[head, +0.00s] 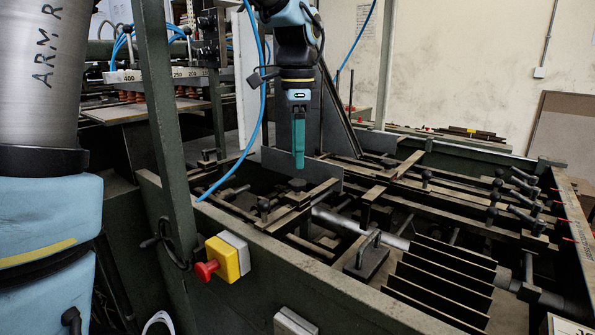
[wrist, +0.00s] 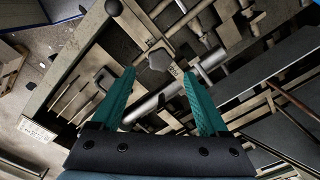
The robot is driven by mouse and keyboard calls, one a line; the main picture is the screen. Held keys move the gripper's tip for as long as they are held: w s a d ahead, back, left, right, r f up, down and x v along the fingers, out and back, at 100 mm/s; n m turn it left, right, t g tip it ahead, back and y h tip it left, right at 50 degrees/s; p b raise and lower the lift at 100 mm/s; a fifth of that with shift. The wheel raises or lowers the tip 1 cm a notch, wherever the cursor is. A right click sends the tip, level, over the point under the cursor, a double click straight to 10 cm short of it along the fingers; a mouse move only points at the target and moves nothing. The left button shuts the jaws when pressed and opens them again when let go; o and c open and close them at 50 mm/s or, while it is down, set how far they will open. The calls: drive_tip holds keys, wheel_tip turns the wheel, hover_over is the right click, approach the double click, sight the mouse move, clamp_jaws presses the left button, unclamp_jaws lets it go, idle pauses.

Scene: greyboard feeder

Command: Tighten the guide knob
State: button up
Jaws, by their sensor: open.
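The guide knob, a dark grey lobed knob (wrist: 158,60), shows in the wrist view on a flat metal bar, just beyond and between my two fingertips. In the head view a dark knob (head: 298,184) sits on the rail directly below my gripper. My gripper (head: 299,166) hangs pointing down above it, its teal fingers seen edge-on. In the wrist view my gripper (wrist: 159,72) has its two teal fingers wide apart with nothing between them. The fingers appear clear of the knob; the exact height gap is hard to tell.
Metal bars, rods and several other black knobs (head: 427,176) fill the feeder frame. A black block with a handle (head: 367,257) and upright plates (head: 440,280) stand to the right. A green post (head: 165,120) and a yellow box with a red button (head: 222,261) are at the near side.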

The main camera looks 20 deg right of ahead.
sight(298, 181)
wheel_tip(298, 181, up, 5)
drive_tip(key=shift+r, duration=0.1)
idle(0.6)
